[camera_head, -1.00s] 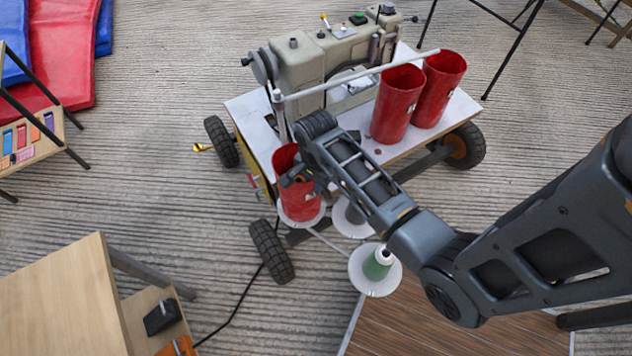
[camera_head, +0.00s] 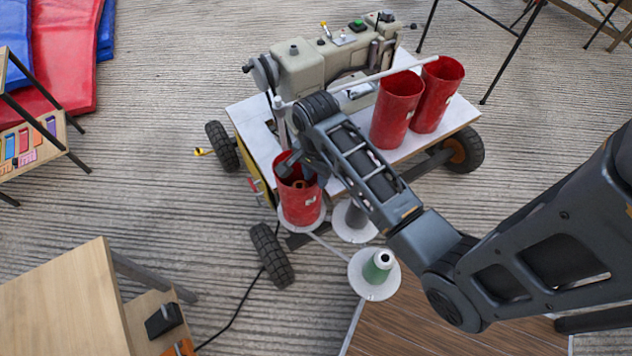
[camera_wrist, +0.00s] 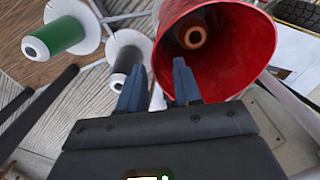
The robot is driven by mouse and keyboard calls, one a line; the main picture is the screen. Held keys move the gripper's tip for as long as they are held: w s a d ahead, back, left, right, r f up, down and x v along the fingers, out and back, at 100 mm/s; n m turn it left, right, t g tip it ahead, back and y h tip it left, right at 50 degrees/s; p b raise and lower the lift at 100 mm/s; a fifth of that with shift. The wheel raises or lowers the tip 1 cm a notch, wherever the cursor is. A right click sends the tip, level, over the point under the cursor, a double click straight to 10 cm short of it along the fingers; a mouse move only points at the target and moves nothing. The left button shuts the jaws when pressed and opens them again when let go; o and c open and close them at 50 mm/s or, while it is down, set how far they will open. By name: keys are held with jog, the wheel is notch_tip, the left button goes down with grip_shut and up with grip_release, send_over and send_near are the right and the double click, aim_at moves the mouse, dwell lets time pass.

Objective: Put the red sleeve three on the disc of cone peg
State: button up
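A red sleeve (camera_head: 300,205) stands upright on a white disc (camera_head: 318,225) at the left front corner of the cart. In the wrist view, I look into this sleeve (camera_wrist: 240,50), and a brown-orange cone (camera_wrist: 190,33) shows inside it, so the sleeve is around the cone. My gripper (camera_head: 296,168) is at the sleeve's rim. In the wrist view, its two fingers (camera_wrist: 158,78) are apart, one outside the sleeve's near wall and one at the inner side, with a gap between them. Two more red sleeves (camera_head: 397,108) (camera_head: 438,92) stand on the cart top.
A grey spool (camera_head: 355,213) and a green spool (camera_head: 378,266) stand on discs beside the sleeve. A sewing machine (camera_head: 320,60) and a pale rod (camera_head: 360,77) are on the cart (camera_head: 255,130). A wooden table (camera_head: 60,300) is at lower left.

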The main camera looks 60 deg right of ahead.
notch_tip(320, 180, up, 6)
jog(key=shift+f, duration=0.25)
jog(key=s+a+f+n+t+h, duration=0.1)
jog(key=s+a+n+t+h, duration=0.1)
jog(key=s+a+n+t, duration=0.55)
jog(key=s+a+r+n+t+y, duration=0.1)
jog(key=s+a+r+n+t, duration=0.2)
jog(key=r, duration=0.8)
jog(key=s+a+r+n+t+y, duration=0.1)
jog(key=s+a+r+n+t, duration=0.3)
jog(key=s+a+r+n, duration=0.3)
notch_tip(320, 180, up, 4)
jog(key=s+n, duration=0.1)
jog(key=n, duration=0.2)
jog(key=shift+a, duration=0.4)
